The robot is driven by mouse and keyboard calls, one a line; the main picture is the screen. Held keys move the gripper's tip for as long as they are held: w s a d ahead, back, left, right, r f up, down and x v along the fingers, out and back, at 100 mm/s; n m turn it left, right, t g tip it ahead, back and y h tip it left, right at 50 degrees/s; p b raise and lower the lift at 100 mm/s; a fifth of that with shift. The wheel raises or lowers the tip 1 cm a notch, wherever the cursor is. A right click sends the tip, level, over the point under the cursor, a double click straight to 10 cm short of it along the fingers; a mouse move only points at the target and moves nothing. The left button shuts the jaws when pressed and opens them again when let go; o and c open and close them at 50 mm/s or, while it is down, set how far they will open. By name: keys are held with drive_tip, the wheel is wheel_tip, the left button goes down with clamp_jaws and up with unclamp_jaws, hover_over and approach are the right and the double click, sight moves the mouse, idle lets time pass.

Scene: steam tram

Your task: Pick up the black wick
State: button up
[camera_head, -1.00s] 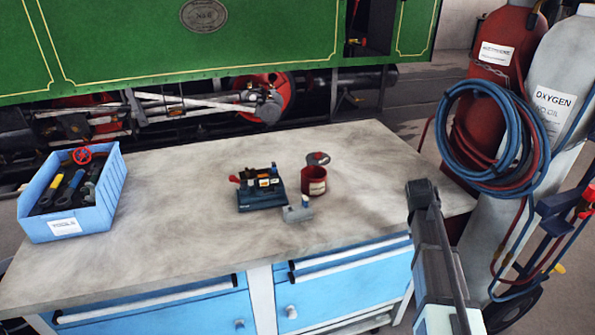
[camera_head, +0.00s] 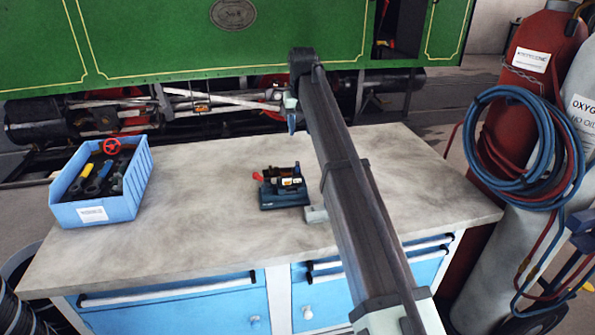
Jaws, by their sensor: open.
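A small dark blue stand (camera_head: 284,199) sits on the bench top, right of its middle, with several small dark, red, orange and pale pieces on it. I cannot tell the black wick apart from the dark pieces there. My gripper (camera_head: 292,127) hangs at the far end of my raised arm, above the back of the bench and beyond the stand. It is open and apart from everything on the bench. Its fingers are small and seen from behind, with nothing visible between them. A small grey block (camera_head: 316,215) shows right of the stand, partly covered by my arm.
A light blue bin (camera_head: 118,205) with tools and a red handwheel stands at the left of the grey bench top (camera_head: 190,215). The bench between bin and stand is clear. Gas cylinders with coiled hoses (camera_head: 525,150) stand at the right. A green tram (camera_head: 180,40) is behind.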

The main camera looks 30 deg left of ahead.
sight(298, 164)
drive_tip(key=f, duration=0.4)
drive_tip(key=a+f, duration=0.1)
drive_tip(key=f, duration=0.4)
drive_tip(key=w+f, duration=0.1)
drive_tip(key=f, duration=0.3)
drive_tip(key=shift+a+f, duration=0.35)
clamp_jaws()
